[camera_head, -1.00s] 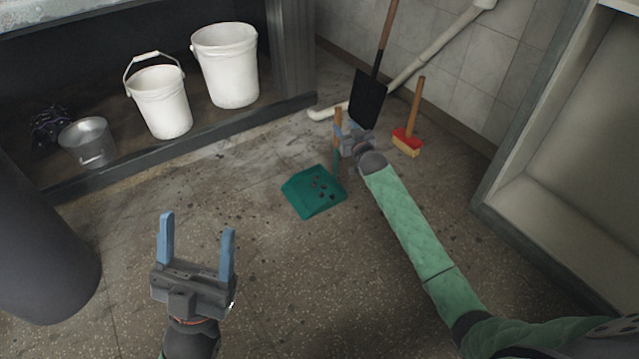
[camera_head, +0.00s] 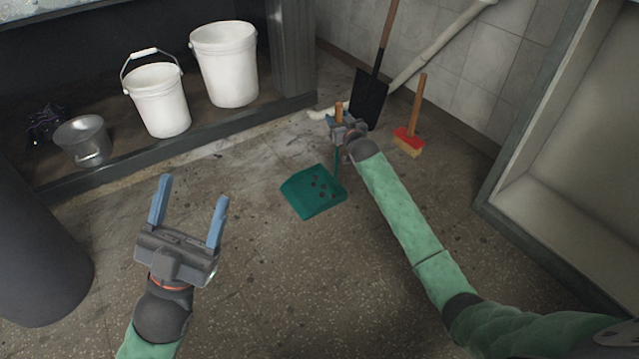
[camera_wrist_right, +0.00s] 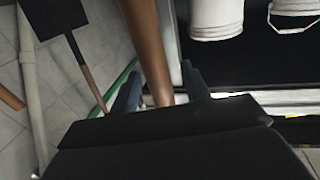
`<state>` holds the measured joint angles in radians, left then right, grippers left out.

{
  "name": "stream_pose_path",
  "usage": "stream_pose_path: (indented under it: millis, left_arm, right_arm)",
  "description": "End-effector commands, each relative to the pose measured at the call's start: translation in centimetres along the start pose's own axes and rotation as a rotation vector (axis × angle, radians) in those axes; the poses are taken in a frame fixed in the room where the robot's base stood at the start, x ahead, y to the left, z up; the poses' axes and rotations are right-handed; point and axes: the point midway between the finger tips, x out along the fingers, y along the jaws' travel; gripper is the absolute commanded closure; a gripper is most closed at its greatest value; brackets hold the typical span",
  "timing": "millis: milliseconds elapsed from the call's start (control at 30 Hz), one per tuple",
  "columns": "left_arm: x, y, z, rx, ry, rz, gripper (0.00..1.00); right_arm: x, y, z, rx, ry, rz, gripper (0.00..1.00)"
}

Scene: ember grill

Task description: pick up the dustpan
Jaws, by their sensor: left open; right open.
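The dustpan (camera_head: 312,192) is a teal pan on the floor with dark bits on it. Its upright handle ends in a brown wooden grip (camera_head: 339,109). My right gripper (camera_head: 335,122) is at the wooden grip, and its own wrist partly hides the handle. In the right wrist view the wooden handle (camera_wrist_right: 147,45) passes between the fingers of my right gripper (camera_wrist_right: 160,76), which are apart. Whether either finger touches it I cannot tell. My left gripper (camera_head: 193,190) is open and empty, above the floor left of the pan.
A black shovel (camera_head: 369,98) and a red-headed brush (camera_head: 408,140) lean by the tiled wall just behind my right gripper. White buckets (camera_head: 158,100) and a metal pail (camera_head: 83,142) stand left. A cabinet (camera_head: 555,215) is right. Floor before the pan is clear.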

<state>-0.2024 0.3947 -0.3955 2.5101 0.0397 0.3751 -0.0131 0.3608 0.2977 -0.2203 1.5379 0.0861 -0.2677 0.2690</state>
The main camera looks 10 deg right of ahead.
Motion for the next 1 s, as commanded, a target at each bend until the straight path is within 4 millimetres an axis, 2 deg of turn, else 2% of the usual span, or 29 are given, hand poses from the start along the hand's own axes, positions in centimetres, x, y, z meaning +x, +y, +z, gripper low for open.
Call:
stream_pose_path:
  millis: [100,333,767,1000]
  left_arm:
    - [0.0,0.0,0.0,0.000,0.000,0.000,0.33]
    - [0.0,0.0,-0.1,-0.001,0.001,-0.001,0.33]
    - [0.1,0.0,-0.2,0.000,0.004,-0.001,0.33]
    - [0.4,0.1,-1.2,-0.001,0.024,-0.007,0.33]
  right_arm:
    - [0.0,0.0,0.0,0.000,0.000,0.000,0.55]
    - [0.0,0.0,0.0,0.000,0.000,0.000,1.00]
    - [0.0,0.0,-0.3,0.001,0.002,0.000,1.00]
    - [0.0,0.0,-1.7,0.001,0.003,0.000,1.00]
